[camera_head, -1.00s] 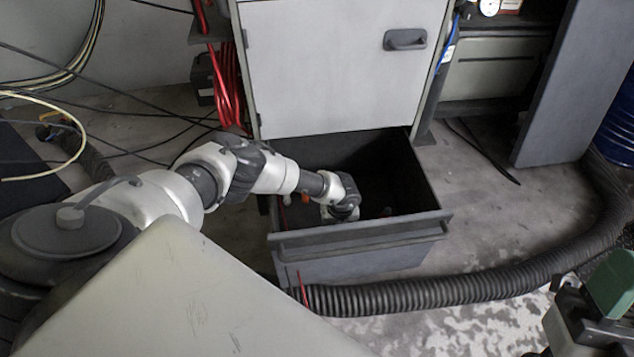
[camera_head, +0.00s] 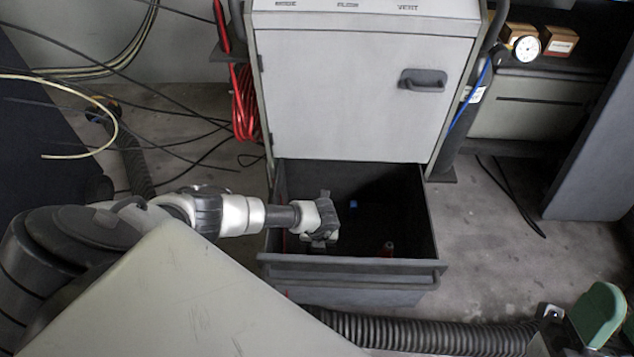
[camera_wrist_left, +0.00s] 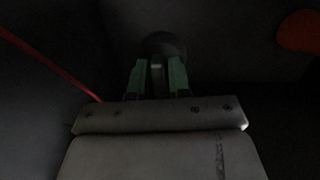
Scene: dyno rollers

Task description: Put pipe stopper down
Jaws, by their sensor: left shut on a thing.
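My left gripper (camera_head: 322,240) is inside the open dark drawer (camera_head: 350,272) of the grey cabinet, on its left side, above the floor of the drawer. In the left wrist view its two green fingers (camera_wrist_left: 157,78) are shut on a dark round piece, the pipe stopper (camera_wrist_left: 163,44), of which a grey stem shows between the fingers. Whether the stopper touches the drawer floor cannot be told in the dim light. In the head view the stopper is hidden by the gripper.
The drawer also holds a small red item (camera_head: 388,248) and a small blue item (camera_head: 353,204). An orange-red piece (camera_wrist_left: 298,32) shows in the wrist view. A ribbed hose (camera_head: 430,333) lies in front of the drawer. The cabinet door (camera_head: 365,100) stands above it.

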